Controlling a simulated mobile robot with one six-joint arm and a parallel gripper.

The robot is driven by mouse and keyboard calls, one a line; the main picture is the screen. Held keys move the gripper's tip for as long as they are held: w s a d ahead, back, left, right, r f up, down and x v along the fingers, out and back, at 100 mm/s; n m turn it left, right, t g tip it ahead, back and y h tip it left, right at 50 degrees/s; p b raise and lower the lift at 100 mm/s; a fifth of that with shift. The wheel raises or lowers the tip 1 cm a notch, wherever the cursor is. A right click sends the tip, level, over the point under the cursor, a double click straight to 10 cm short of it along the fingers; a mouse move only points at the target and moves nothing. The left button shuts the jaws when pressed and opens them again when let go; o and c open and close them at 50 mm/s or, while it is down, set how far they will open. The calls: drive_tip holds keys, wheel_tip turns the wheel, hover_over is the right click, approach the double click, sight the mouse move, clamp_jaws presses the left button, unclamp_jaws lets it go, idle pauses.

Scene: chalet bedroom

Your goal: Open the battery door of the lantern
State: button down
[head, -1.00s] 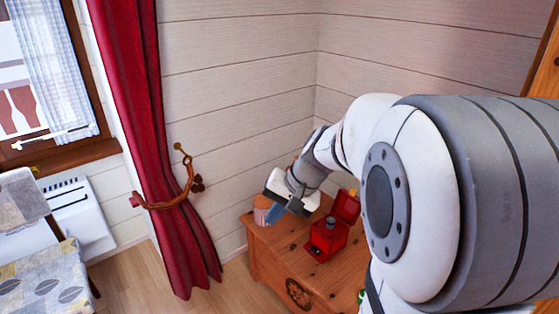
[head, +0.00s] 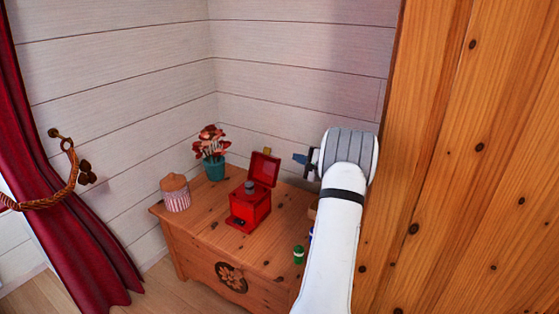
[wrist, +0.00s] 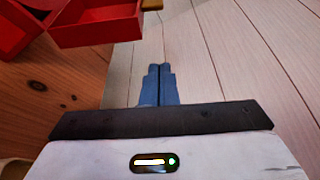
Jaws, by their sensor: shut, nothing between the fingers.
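The lantern appears to be the red box-like thing (head: 249,206) with a grey knob on top, standing upright on the wooden chest. A red hinged panel (head: 264,169) stands raised at its back right, with a small brass latch on its upper edge. In the wrist view the red panel (wrist: 95,22) shows at top left as a hollow shape, with the brass latch (wrist: 152,5) beside it. My gripper (head: 299,159) is to the right of the raised panel, apart from it. Its blue fingers (wrist: 158,70) are shut together and empty.
On the chest (head: 195,235) stand a striped pot with a heart-shaped lid (head: 175,195), a potted red plant (head: 212,155) and a small green-and-white item (head: 298,254). A pine wardrobe or panel (head: 460,150) rises close on the right. White plank walls stand behind.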

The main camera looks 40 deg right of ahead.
sight(266, 165)
drive_tip(key=shift+w+a+r+b, duration=0.1)
drive_tip(key=shift+w+a+b, duration=0.5)
drive_tip(key=shift+w, duration=0.85)
drive_tip(key=shift+w+a+b, duration=0.35)
drive_tip(key=shift+w+a, duration=0.3)
drive_tip(key=shift+w, duration=0.75)
drive_tip(key=shift+w+a+r+b, duration=0.1)
drive_tip(key=shift+w+a+b, duration=0.5)
drive_tip(key=shift+w, duration=0.85)
drive_tip(key=shift+f, duration=0.1)
